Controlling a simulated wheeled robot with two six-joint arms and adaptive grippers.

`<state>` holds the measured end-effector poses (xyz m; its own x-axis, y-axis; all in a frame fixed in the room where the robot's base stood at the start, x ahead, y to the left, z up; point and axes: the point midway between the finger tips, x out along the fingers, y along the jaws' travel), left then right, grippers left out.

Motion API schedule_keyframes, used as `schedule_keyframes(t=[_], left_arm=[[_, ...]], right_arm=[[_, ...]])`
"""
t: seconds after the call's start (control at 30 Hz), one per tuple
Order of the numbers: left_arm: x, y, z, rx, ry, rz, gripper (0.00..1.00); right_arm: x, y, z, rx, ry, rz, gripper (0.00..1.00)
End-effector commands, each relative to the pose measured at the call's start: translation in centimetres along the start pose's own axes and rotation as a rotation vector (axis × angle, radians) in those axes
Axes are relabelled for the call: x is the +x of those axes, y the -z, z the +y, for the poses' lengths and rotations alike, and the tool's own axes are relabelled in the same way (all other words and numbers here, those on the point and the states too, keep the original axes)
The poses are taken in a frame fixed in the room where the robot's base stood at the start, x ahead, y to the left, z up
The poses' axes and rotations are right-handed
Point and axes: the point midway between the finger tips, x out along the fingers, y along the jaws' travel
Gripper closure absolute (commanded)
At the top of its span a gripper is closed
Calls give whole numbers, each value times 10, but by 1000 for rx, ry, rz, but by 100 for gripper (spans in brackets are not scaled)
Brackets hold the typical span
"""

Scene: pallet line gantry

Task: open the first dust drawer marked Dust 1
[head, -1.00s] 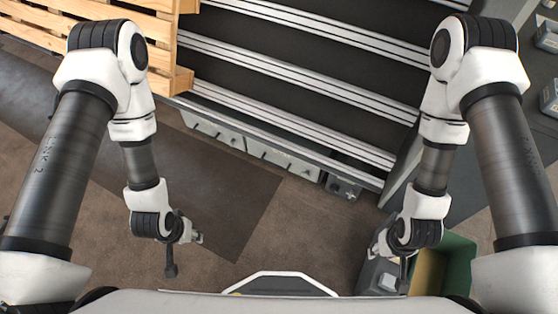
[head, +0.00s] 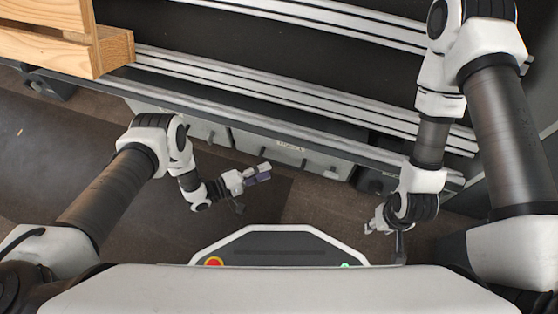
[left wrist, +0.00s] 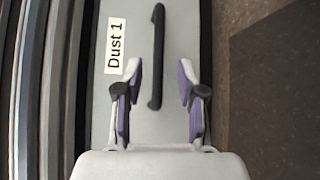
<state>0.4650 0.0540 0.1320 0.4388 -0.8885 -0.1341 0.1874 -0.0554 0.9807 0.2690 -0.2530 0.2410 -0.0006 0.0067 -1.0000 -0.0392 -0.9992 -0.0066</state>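The drawer marked Dust 1 is a grey front with a white label (left wrist: 115,46) and a black bar handle (left wrist: 156,58) in the left wrist view. In the head view the drawer front (head: 322,164) lies under the conveyor edge; its label is too small to read there. My left gripper (head: 264,174) is at the drawer front. In the left wrist view the gripper (left wrist: 158,92) is open, its purple-padded fingers on either side of the handle's near end, with gaps on both sides. My right gripper (head: 370,228) hangs to the right, away from the handle; its finger opening is unclear.
Another grey drawer front (head: 210,131) sits to the left, partly behind my left arm. Conveyor rails (head: 260,90) run above the drawers, with a wooden pallet (head: 115,50) at upper left. A dark unit (head: 376,182) sits right of the drawers. Brown floor lies in front.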

Motion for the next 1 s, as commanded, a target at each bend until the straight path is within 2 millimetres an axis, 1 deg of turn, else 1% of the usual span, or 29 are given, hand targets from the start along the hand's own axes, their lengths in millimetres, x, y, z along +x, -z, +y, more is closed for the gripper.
schedule_keyframes(t=[0.2,0.3,0.43,0.63,0.67,0.7,0.73,0.77,1.0], left_arm=[[42,0,-2,4,0,-1,61],[58,1,-1,4,1,1,61],[68,0,1,3,2,1,61],[68,0,2,3,3,3,61],[68,1,2,3,3,3,68],[68,1,2,3,3,3,82],[68,1,2,3,3,3,93],[68,1,2,3,3,3,100],[68,1,1,3,4,3,100]], right_arm=[[17,0,0,0,0,0,60],[22,0,0,1,0,0,60],[24,0,0,1,0,0,60],[23,0,0,1,0,0,60],[23,0,0,1,0,1,60],[23,0,0,1,0,1,60],[23,0,0,1,0,1,60],[23,0,0,1,0,1,60],[23,0,0,1,0,0,60]])
